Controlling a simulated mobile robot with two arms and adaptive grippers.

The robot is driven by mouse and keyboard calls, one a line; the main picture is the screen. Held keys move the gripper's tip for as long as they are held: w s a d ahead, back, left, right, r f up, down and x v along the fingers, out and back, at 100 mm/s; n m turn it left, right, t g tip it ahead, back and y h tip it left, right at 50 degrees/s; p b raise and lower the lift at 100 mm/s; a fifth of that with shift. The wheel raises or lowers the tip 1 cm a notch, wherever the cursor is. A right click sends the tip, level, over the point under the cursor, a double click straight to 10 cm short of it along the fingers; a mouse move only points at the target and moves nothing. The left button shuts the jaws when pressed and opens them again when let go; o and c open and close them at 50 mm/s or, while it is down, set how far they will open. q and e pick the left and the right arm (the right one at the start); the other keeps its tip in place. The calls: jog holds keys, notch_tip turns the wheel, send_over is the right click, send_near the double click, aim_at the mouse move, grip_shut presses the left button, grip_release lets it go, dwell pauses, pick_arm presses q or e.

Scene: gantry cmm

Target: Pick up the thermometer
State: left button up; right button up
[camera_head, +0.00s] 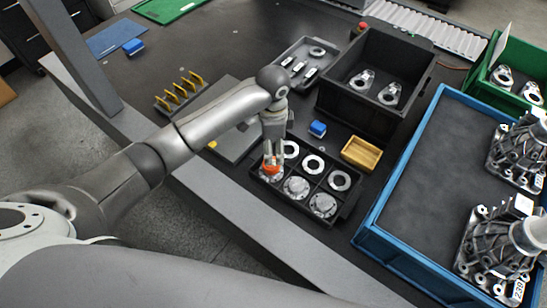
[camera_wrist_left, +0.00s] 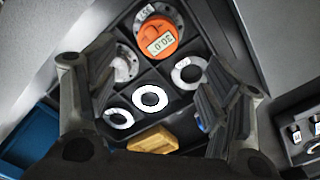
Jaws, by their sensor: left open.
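The thermometer is a round orange device (camera_head: 271,169) at the near left of a black divided tray (camera_head: 341,222), partly hidden by my left gripper (camera_head: 272,152). In the left wrist view the thermometer (camera_wrist_left: 170,31) shows a display reading 20.0 and appears to sit on a metal flanged part (camera_wrist_left: 143,16) in a tray compartment. My left gripper (camera_wrist_left: 157,85) is open, with its fingers apart and nothing between them that I can see gripped. It is over the tray, pointing down at the thermometer's side. My right gripper is not in view.
White rings (camera_head: 313,165) and metal discs (camera_head: 323,204) fill other compartments. A wooden box (camera_head: 361,154) and a blue block (camera_head: 317,129) stand just behind the tray. A deep black bin (camera_head: 345,110) is farther back; a large blue crate (camera_head: 376,226) is on the right.

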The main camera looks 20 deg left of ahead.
pick_arm(q)
jog(key=f, duration=0.3)
jog(key=shift+s+f, duration=0.1)
jog(key=shift+s, duration=0.1)
jog(key=shift+w+f, duration=0.1)
jog(key=shift+f, duration=0.25)
jog(key=f, duration=0.1)
jog(key=f+p, duration=0.1)
jog(key=f, duration=0.1)
jog(key=shift+s+a+f, duration=0.1)
jog(key=shift+s+f, duration=0.1)
jog(key=shift+f, duration=0.4)
jog(key=shift+w+f, duration=0.1)
jog(key=shift+f, duration=0.2)
jog(key=shift+c, duration=0.7)
jog(key=shift+r, duration=0.1)
jog(key=c, duration=1)
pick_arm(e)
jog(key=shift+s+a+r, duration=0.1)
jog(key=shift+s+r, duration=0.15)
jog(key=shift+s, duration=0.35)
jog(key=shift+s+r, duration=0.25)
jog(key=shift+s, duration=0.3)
